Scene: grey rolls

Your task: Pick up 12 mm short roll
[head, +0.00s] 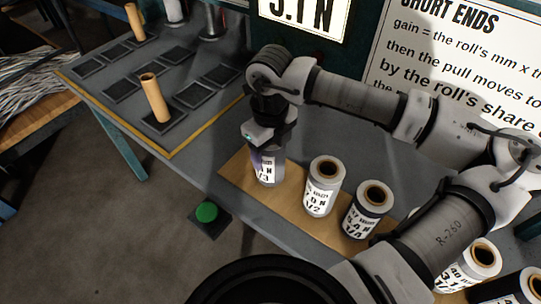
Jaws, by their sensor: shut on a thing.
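My gripper (268,148) reaches down from above and is shut on a grey roll (267,174) with a white label ending in "/3". The gripper covers the roll's top. The roll is upright at the left end of a wooden board (236,178); I cannot tell whether it still touches the board. No readable label says 12 mm, so I cannot tell from the picture which roll that is.
More labelled rolls stand to the right: one (322,186), another (368,209) and one near my arm (472,266). A tray with dark square pads (193,95) holds tan tubes (155,98). A green button (206,211) sits in front.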

